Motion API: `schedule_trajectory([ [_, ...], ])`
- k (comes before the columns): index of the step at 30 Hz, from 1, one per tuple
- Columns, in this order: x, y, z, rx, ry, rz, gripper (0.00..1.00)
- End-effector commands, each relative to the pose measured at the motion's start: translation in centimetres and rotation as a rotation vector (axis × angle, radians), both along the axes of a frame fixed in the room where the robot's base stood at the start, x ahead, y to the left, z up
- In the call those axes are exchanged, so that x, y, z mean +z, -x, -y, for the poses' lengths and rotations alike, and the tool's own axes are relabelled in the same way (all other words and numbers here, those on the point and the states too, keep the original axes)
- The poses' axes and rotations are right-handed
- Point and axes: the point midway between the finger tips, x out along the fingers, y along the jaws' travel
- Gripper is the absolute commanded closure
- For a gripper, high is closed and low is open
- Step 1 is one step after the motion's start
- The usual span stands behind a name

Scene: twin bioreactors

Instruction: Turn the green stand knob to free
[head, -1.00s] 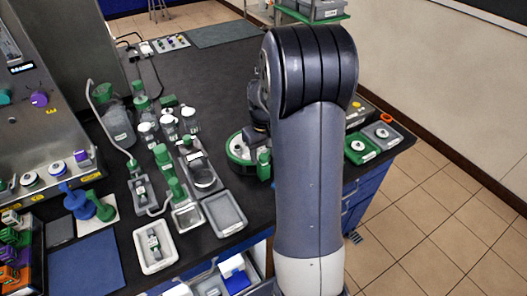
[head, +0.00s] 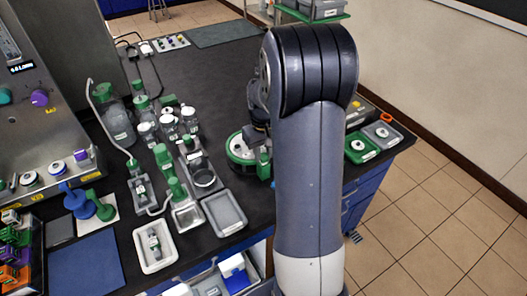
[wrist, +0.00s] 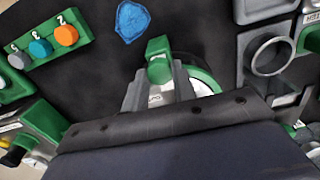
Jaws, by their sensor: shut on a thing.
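The green stand knob (wrist: 159,62) shows in the wrist view, upright between the fingertips of my gripper (wrist: 160,82). My gripper is shut on it, and the grey fingers hide its lower part. The round green-rimmed stand (wrist: 206,82) is right behind, partly covered by my gripper. In the head view the stand (head: 238,157) sits near the bench's right edge, partly behind my arm. The knob (head: 264,163) shows at the stand's right side. My fingertips are hidden behind my arm there. I cannot read the knob's setting.
A green block with numbered knobs (wrist: 52,43) and a blue piece (wrist: 132,20) lie beyond the gripper in the wrist view. A grey ring holder (wrist: 270,54) is at right. Bottles (head: 168,124) and trays (head: 224,214) crowd the bench left of the stand.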

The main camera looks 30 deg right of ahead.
Motion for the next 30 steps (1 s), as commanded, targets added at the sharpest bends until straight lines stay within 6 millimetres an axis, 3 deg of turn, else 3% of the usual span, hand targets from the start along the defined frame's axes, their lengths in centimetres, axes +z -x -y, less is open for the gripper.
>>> schedule_trajectory([
  [8, 0.05, -0.03, 0.01, -0.17, -0.001, 0.0, 0.97],
  [30, 0.11, -0.08, 0.03, -0.868, -0.001, 0.003, 0.97],
])
